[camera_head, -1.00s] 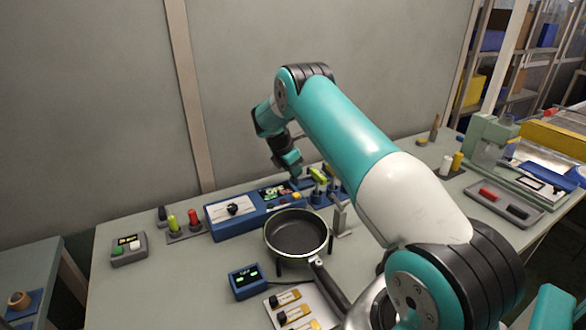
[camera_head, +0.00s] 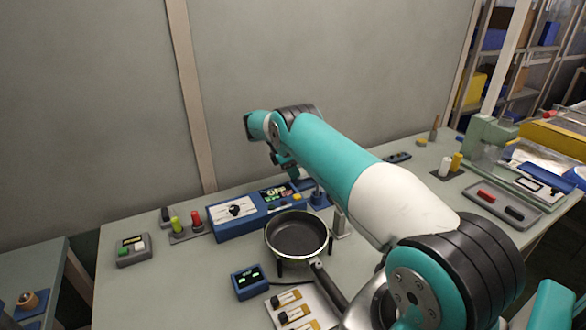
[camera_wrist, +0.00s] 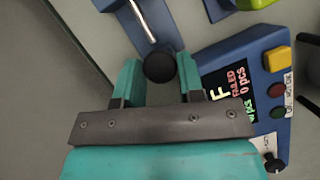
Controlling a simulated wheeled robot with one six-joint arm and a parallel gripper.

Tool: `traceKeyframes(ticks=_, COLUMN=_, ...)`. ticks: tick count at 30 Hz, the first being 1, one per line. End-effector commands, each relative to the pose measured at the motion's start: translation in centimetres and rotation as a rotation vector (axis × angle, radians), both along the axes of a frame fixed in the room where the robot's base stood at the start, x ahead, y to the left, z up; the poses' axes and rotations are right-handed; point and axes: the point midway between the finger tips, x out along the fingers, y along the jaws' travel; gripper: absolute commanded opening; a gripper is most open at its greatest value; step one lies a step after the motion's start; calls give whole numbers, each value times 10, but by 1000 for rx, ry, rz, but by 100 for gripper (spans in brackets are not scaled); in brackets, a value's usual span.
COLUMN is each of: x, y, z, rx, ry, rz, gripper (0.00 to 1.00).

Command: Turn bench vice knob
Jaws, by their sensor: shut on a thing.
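In the wrist view, the black round knob (camera_wrist: 159,67) sits at the end of a silver rod. In the head view, my gripper (camera_head: 294,177) is at the back of the bench, partly hidden by my arm.
A blue control box (camera_head: 236,211) with a lit display and yellow button stands left of the vice; its display also shows close by in the wrist view (camera_wrist: 229,92). A black pan (camera_head: 298,234) stands in front. Red and green-yellow handles (camera_head: 185,226) stand at left.

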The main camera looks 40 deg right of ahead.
Motion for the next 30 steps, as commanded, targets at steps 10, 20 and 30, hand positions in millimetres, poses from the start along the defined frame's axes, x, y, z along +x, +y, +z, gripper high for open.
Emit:
traceKeyframes(ticks=10, x=0, y=0, z=1, rx=-1, ry=-1, rz=-4, gripper=12)
traceKeyframes(ticks=20, x=0, y=0, z=0, rx=0, ry=0, rz=-3, gripper=61)
traceKeyframes(ticks=30, x=0, y=2, z=22, rx=-1, ry=-1, rz=-6, gripper=61)
